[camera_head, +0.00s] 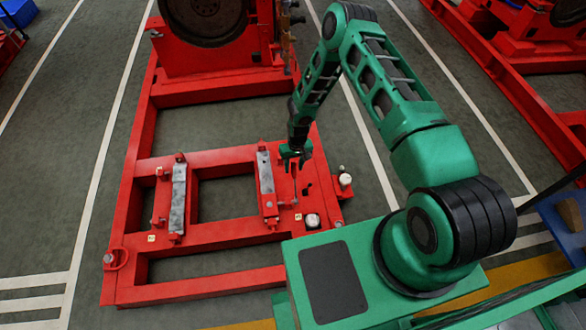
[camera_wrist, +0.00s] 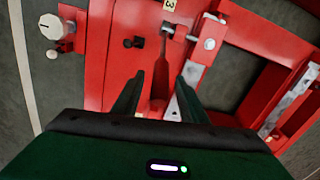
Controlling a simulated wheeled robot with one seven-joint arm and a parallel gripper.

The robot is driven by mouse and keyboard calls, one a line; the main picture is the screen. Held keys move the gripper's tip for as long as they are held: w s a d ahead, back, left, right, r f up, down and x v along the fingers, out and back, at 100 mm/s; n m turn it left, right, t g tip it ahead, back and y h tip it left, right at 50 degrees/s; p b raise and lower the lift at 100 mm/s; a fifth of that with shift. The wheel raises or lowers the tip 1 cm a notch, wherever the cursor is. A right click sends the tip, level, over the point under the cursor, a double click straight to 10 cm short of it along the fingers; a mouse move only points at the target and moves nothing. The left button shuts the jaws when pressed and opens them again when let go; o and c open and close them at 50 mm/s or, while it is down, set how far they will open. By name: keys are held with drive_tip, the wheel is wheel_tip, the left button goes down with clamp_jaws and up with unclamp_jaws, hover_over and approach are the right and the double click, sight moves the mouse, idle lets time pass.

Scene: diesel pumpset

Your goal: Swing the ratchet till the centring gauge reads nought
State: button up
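In the head view my gripper (camera_head: 296,154) is low over the frame's right side. A white-faced round fitting (camera_head: 312,220), possibly the centring gauge, sits at the frame's front right; its reading is too small to tell.
The red base frame (camera_head: 215,157) carries two grey rails (camera_head: 178,198) (camera_head: 266,172). A white-capped fitting (camera_wrist: 54,27) stands at the frame's edge, and a black knob (camera_wrist: 133,42) is near my fingers. Red machinery (camera_head: 205,55) stands at the back. Open floor lies left.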

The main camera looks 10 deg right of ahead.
drive_tip(key=shift+f, duration=0.5)
clamp_jaws()
drive_tip(key=shift+a, duration=0.1)
